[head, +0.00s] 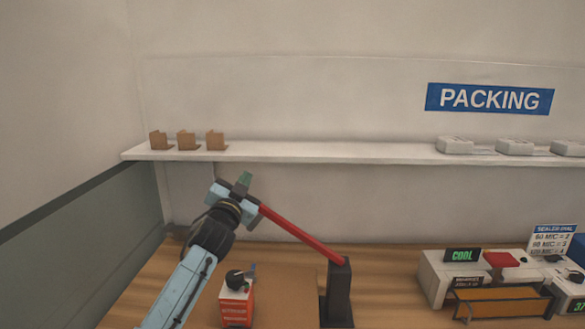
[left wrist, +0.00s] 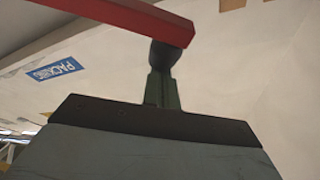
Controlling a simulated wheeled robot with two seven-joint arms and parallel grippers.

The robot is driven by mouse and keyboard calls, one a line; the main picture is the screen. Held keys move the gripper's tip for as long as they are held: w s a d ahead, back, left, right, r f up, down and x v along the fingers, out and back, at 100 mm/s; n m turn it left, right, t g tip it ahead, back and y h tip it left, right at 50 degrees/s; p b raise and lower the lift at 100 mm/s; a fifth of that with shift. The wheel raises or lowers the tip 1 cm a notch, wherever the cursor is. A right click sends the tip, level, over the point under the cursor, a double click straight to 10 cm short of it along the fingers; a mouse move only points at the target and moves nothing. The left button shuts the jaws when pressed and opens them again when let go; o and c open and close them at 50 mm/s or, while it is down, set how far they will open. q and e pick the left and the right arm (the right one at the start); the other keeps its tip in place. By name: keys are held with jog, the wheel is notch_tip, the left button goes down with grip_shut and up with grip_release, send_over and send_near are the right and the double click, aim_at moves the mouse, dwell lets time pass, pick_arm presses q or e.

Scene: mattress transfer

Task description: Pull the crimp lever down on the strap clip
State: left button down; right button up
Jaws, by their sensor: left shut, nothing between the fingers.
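A red lever (head: 305,235) slopes up to the left from a dark upright post (head: 339,290) on the bench. My left gripper (head: 242,184) is at the lever's raised end. The strap clip is not clearly made out. My right gripper is not in view.
A small red-and-white unit (head: 237,306) with a black top stands left of the post. A sealer machine (head: 440,270) with a "COOL" display is at right. A shelf (head: 320,153) with brown cartons (head: 188,141) runs above the wooden bench (head: 385,270).

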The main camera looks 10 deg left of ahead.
pick_arm(q)
jog(key=s+a+f+n+y+b, duration=0.1)
jog(key=a+f+n+b, duration=0.3)
jog(key=f, duration=0.4)
jog(key=a+f+n+y+b, duration=0.2)
jog(key=a+f+n+b, duration=0.2)
jog(key=f, duration=0.5)
jog(key=shift+s+a+b, duration=0.4)
jog(key=shift+a+b, duration=0.15)
jog(key=shift+b, duration=0.6)
notch_tip(320, 180, up, 5)
jog(key=p, duration=0.4)
jog(key=f+v, duration=0.1)
jog(key=v, duration=0.9)
